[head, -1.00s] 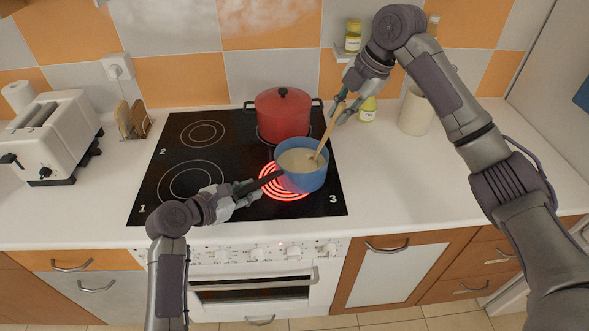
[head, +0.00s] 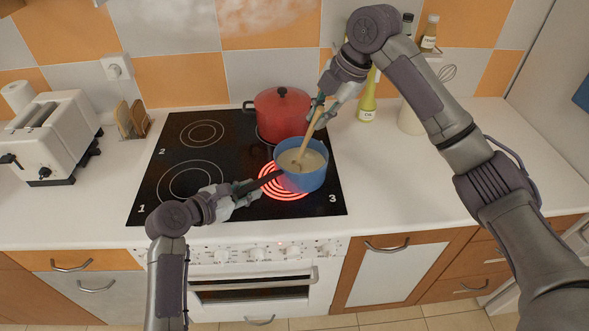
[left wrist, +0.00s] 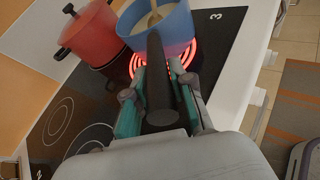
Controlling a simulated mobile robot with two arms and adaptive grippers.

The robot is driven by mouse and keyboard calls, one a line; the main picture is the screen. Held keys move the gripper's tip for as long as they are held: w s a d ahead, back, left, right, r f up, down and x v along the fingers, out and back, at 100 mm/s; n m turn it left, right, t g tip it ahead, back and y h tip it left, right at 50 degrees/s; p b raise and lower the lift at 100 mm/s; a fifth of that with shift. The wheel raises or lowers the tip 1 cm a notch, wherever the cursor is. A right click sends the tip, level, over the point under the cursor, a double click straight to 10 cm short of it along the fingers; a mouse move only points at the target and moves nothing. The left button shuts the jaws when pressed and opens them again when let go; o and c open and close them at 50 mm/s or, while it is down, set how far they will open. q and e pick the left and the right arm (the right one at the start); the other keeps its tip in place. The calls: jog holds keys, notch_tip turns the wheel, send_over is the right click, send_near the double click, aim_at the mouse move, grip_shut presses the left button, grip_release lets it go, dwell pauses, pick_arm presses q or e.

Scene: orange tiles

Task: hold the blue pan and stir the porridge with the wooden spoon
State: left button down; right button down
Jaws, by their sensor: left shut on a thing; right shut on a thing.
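The blue pan (head: 303,181) stands on the glowing red front-right ring and holds pale porridge (head: 313,159). Its black handle (head: 262,182) points left. My left gripper (head: 240,193) is shut on the handle; in the left wrist view the handle (left wrist: 157,85) runs between its fingers (left wrist: 158,100) to the pan (left wrist: 165,32). My right gripper (head: 334,97) is shut on the upper part of the wooden spoon (head: 309,133), above the pan.
A red lidded pot (head: 282,115) stands just behind the pan on the black hob (head: 160,206). An oil bottle (head: 367,105) and a pale utensil holder (head: 411,112) stand to the right. A toaster (head: 58,140) is at left.

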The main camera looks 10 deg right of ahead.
jog(key=s+a+v, duration=0.1)
jog(key=v, duration=0.7)
jog(key=shift+a+r, duration=0.25)
jog(key=shift+r, duration=0.2)
dwell(0.5)
dwell(0.5)
jog(key=shift+r, duration=2.5)
pick_arm(q)
jog(key=c, duration=0.9)
grip_release()
